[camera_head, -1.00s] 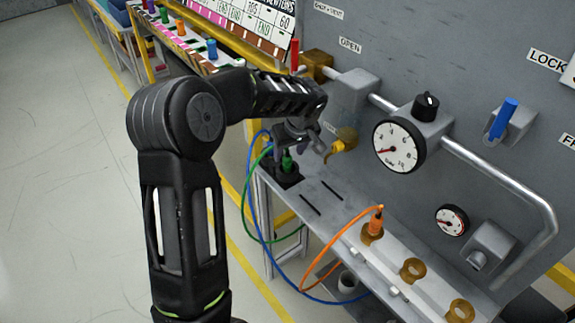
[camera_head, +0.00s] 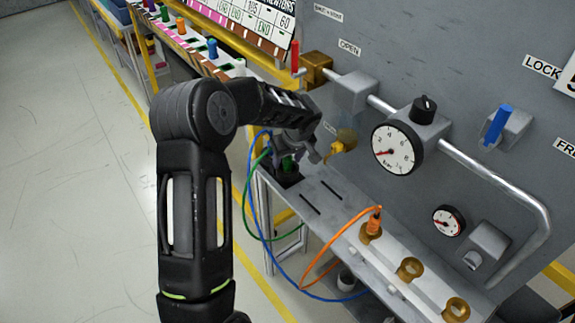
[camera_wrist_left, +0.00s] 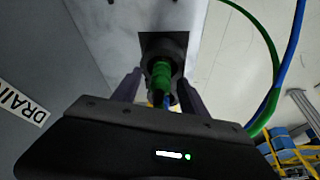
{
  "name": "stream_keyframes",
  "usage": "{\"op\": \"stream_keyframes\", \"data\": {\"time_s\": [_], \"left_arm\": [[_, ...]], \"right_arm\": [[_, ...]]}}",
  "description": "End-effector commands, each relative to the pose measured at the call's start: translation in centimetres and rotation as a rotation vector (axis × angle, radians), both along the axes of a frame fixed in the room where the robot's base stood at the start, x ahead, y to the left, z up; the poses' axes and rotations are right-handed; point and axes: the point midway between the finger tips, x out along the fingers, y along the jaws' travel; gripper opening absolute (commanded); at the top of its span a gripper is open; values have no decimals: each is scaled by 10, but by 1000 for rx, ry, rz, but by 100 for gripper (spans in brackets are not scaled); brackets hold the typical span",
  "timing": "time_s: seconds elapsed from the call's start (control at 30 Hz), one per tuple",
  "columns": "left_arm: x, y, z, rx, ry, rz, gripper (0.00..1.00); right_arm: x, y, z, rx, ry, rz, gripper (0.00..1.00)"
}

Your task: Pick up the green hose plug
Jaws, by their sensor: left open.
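The green hose plug (camera_wrist_left: 160,75) stands in a dark holder (camera_wrist_left: 178,43) at the end of the grey shelf, with a green hose joined to it. In the head view the plug (camera_head: 287,163) is partly hidden by my left gripper (camera_head: 296,158), which is over it. In the left wrist view my left gripper (camera_wrist_left: 157,88) is open, with one finger on each side of the plug. Whether a finger touches the plug cannot be told. My right gripper is in neither view.
Green and blue hoses (camera_head: 252,200) hang off the shelf's left end. An orange plug (camera_head: 375,219) stands in a brass fitting further along the shelf (camera_head: 325,204). A brass valve (camera_head: 343,146), gauges (camera_head: 397,149) and a pipe (camera_head: 500,180) stick out from the grey panel.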

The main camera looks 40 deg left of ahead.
Motion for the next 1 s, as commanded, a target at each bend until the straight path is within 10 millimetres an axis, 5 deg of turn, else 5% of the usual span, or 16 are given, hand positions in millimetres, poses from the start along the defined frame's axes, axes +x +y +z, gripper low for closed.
{"op": "stream_keyframes", "data": {"time_s": [0.13, 0.73, 1.0], "left_arm": [[0, 0, 0, 0, 0, 0, 49], [0, 0, 0, 0, 0, 0, 0], [0, 0, 1, 0, -1, 0, 0]], "right_arm": [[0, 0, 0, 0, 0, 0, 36], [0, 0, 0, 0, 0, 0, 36], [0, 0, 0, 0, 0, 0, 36]]}}
